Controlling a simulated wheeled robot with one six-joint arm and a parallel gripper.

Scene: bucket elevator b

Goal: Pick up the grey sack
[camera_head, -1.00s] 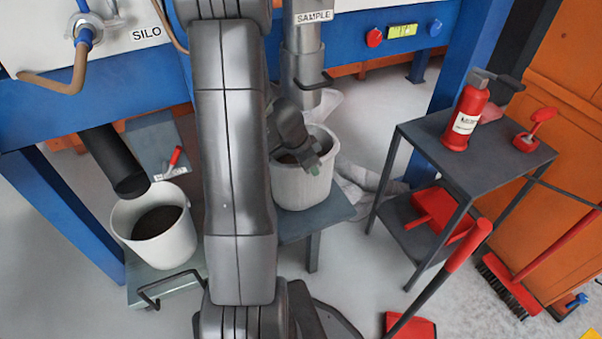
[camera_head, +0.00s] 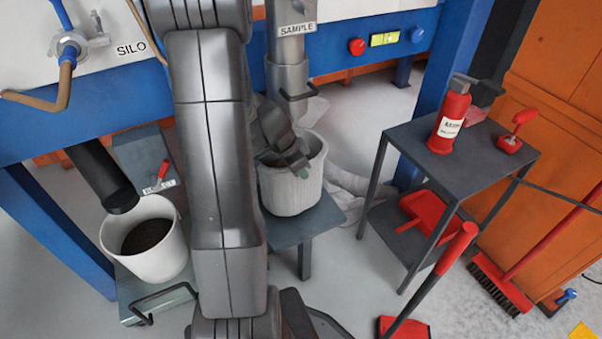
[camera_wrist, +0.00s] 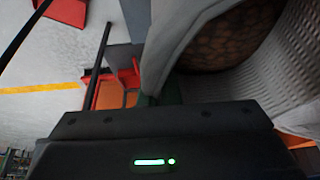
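A pale grey, open-topped container with a woven look (camera_head: 292,190) stands upright on a low dark stand under the SAMPLE spout; it appears to be the grey sack. It holds dark brown material. My gripper (camera_head: 298,168) is over its top, tilted down, with its tips at the right part of the opening. In the wrist view, the woven side (camera_wrist: 296,75) and brown contents (camera_wrist: 225,40) lie close beyond my gripper body. My fingers are mostly hidden, so I cannot tell whether they are closed on the rim.
A white bucket (camera_head: 165,258) of dark material stands at left under a black chute (camera_head: 103,178). A grey side table (camera_head: 450,165) at right carries a red extinguisher (camera_head: 449,120). Crumpled pale cloth (camera_head: 350,185) lies behind the stand. Red brooms and an orange cabinet are farther right.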

